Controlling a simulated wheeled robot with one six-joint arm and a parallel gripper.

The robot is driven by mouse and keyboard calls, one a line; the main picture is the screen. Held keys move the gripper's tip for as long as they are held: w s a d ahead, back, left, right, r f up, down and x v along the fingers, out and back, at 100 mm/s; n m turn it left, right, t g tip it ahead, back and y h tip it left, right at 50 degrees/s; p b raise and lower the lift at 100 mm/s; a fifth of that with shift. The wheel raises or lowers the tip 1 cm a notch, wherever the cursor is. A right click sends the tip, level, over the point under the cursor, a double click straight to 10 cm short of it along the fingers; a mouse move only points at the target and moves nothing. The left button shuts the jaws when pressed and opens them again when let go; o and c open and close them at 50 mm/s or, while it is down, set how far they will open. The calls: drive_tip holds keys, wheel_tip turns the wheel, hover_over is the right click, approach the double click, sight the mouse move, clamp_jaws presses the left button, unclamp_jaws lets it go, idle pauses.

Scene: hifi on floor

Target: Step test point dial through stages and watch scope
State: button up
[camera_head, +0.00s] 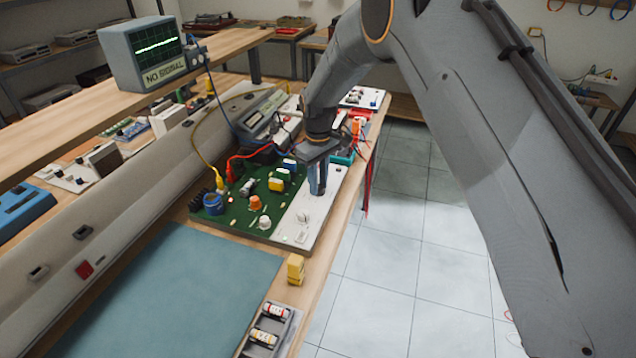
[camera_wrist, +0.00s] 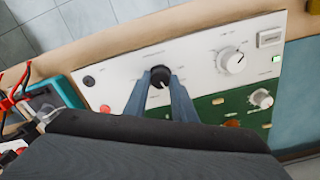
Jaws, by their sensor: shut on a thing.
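The test point dial is a black round knob (camera_wrist: 160,74) on a white panel (camera_wrist: 115,75). In the wrist view my gripper (camera_wrist: 161,84) is shut on it, one finger on each side; the labels around it are too small to read. In the head view my gripper (camera_head: 317,190) reaches down to the white panel (camera_head: 290,226) beside the green circuit board (camera_head: 237,219), and its fingers hide the dial. The scope (camera_head: 150,55) stands on the raised shelf at upper left, with a nearly flat green trace and a "NO SIGNAL" label.
A white dial (camera_wrist: 232,61) sits beside the black knob on the panel. Several coloured components stand on the green board. A yellow block (camera_head: 296,269), a battery tray (camera_head: 268,330) and a teal mat (camera_head: 165,290) lie nearer. Cables run behind the board. Open floor lies right.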

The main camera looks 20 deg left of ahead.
sight(319, 186)
drive_tip(key=m+b, duration=0.2)
drive_tip(key=m, duration=0.1)
drive_tip(key=shift+m, duration=0.3)
drive_tip(key=shift+m+b, duration=0.6)
drive_tip(key=shift+m, duration=1.4)
drive_tip(key=o, duration=1.1)
wheel_tip(319, 186, up, 8)
drive_tip(key=shift+f+b, duration=0.1)
drive_tip(key=shift+b, duration=1.1)
